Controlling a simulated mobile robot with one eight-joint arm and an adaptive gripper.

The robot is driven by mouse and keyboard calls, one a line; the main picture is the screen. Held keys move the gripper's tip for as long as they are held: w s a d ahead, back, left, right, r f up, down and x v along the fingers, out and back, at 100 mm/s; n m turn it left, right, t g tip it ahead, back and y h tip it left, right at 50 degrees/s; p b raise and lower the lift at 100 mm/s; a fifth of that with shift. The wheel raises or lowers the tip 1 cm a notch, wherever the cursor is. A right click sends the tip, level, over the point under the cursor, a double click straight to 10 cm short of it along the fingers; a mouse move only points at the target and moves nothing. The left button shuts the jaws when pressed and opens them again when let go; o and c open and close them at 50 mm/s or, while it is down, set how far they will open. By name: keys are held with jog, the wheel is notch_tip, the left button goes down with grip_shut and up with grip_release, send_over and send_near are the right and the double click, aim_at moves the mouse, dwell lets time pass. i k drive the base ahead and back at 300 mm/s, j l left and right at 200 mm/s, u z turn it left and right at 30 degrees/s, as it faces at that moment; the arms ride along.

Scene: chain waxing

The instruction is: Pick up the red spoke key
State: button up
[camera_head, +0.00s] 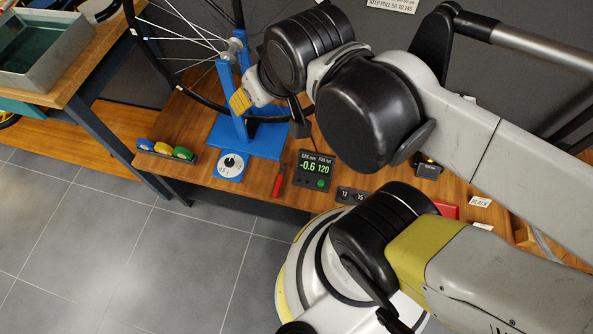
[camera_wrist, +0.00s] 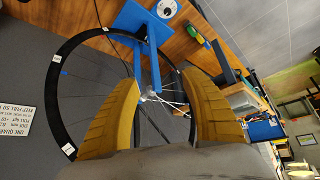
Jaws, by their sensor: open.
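A small tool with a red handle and a dark tip (camera_head: 279,182) lies on the wooden bench beside the digital display in the head view. It is the likeliest red spoke key, but it is too small to be sure. I cannot make it out in the wrist view. My gripper (camera_head: 241,101) is beside the blue wheel stand, above and to the left of the red tool and apart from it. In the wrist view my gripper (camera_wrist: 159,77) has its two yellow fingers wide apart with nothing held. The wheel hub and blue stand show between them.
The blue stand (camera_head: 257,143) holds a spoked wheel (camera_wrist: 68,135) close to my gripper. A dial (camera_head: 231,165), a display (camera_head: 314,170) and a holder with blue, yellow and green pieces (camera_head: 193,158) line the bench. A metal tray (camera_head: 65,76) stands at the upper left.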

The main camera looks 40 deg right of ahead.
aim_at(277, 188)
jog(key=k+j+z, duration=0.25)
jog(key=k, duration=0.15)
jog(key=k+j+z, duration=0.25)
jog(key=k, duration=0.2)
